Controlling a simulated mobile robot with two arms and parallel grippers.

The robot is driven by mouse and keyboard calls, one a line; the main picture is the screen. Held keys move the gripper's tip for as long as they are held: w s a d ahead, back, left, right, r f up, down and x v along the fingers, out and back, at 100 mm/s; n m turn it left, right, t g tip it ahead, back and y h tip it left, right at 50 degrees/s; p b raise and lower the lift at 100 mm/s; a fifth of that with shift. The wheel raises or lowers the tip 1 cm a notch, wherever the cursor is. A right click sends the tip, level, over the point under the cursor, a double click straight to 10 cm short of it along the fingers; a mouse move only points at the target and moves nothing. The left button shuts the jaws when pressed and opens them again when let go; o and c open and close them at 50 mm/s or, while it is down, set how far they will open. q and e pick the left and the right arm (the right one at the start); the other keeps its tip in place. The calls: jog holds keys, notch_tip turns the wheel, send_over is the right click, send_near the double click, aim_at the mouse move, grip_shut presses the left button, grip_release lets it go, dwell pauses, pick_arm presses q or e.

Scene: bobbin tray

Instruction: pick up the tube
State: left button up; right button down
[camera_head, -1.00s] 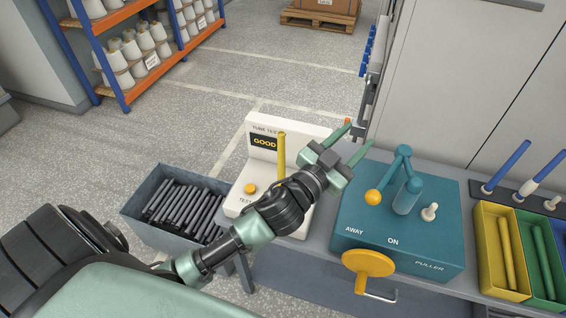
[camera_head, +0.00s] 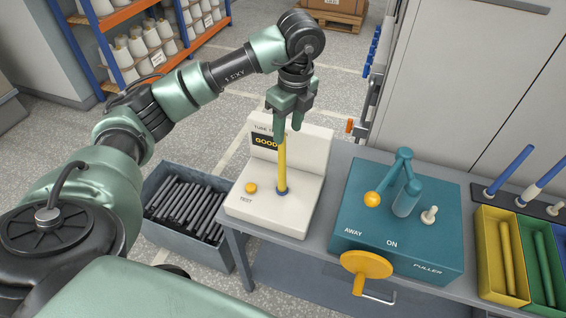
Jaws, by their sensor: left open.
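A yellow tube (camera_head: 282,166) stands upright on the white tube tester (camera_head: 310,160), its foot in a blue ring. The tester's display reads GOOD. My left gripper (camera_head: 288,130) points down over the tube, with its fingers open around or just in front of the tube's upper end. The fingers hide the tube's top, and I cannot tell whether they touch it. My right gripper is not in view.
A teal puller box (camera_head: 445,225) with a yellow handwheel (camera_head: 367,265) stands right of the tester on the grey bench. Yellow (camera_head: 483,262) and green bins hold tubes at the right. A grey crate (camera_head: 180,246) of dark tubes stands left of the bench.

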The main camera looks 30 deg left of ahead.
pick_arm(q)
jog(key=shift+a+r, duration=0.1)
jog(key=shift+a, duration=0.4)
jog(key=shift+s+a+f+p, duration=0.1)
jog(key=shift+f+p, duration=0.2)
jog(key=shift+f, duration=0.05)
jog(key=p, duration=0.4)
send_over(282, 164)
jog(key=a, duration=0.1)
notch_tip(282, 164, down, 6)
jog(key=shift+w+f, duration=0.35)
jog(key=shift+w, duration=0.15)
grip_shut()
